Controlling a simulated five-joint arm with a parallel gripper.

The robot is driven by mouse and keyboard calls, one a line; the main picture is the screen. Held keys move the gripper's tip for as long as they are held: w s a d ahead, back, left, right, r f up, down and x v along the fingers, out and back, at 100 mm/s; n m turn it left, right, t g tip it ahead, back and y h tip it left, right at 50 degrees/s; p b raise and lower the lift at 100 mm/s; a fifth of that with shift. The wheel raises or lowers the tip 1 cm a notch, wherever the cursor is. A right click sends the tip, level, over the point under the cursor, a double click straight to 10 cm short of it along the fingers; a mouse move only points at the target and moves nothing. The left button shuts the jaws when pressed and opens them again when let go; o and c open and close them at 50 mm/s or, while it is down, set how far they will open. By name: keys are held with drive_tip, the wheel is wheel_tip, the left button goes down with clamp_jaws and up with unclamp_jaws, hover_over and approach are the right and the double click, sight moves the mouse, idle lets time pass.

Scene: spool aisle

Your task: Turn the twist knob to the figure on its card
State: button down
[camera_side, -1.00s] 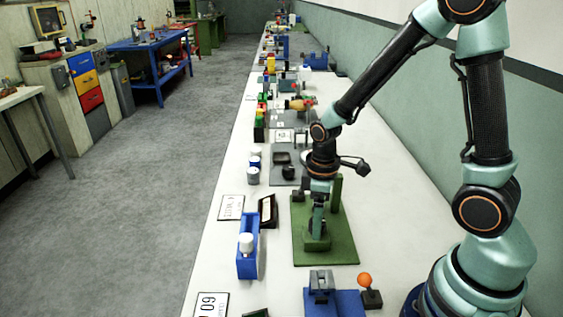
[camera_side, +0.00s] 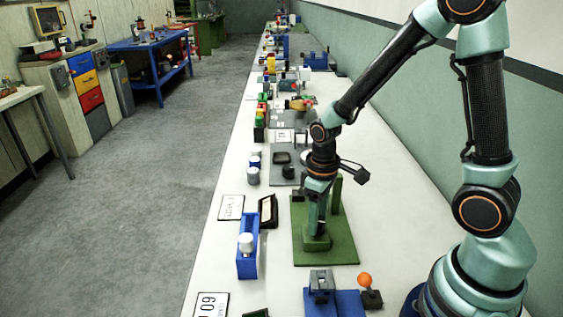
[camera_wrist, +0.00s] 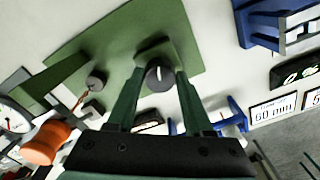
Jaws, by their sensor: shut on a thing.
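The twist knob (camera_wrist: 159,77) is dark and round with a pale pointer line, and shows in the wrist view between my fingertips. It sits at the green base plate (camera_wrist: 120,45), which also shows in the side view (camera_side: 340,248). My gripper (camera_wrist: 160,73) is shut on the knob, one finger on each side. In the side view my gripper (camera_side: 316,236) points down at the plate and hides the knob. A white card (camera_side: 231,207) lies to the left; its writing is too small to read, and I cannot tell whether it is the knob's card.
A blue fixture (camera_side: 247,258) with a white knob and a dark framed display (camera_side: 268,211) stand left of the plate. An orange ball (camera_side: 365,280) stands on a dark block in front. A green post (camera_side: 336,192) rises close behind my gripper. A "60 mm" card (camera_wrist: 273,111) shows at right.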

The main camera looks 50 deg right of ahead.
drive_tip(key=m, duration=0.5)
drive_tip(key=shift+m, duration=2.5)
drive_tip(key=shift+c, duration=1.5)
unclamp_jaws()
drive_tip(key=shift+r, duration=0.1)
wheel_tip(320, 180, up, 12)
drive_tip(key=shift+r, duration=0.1)
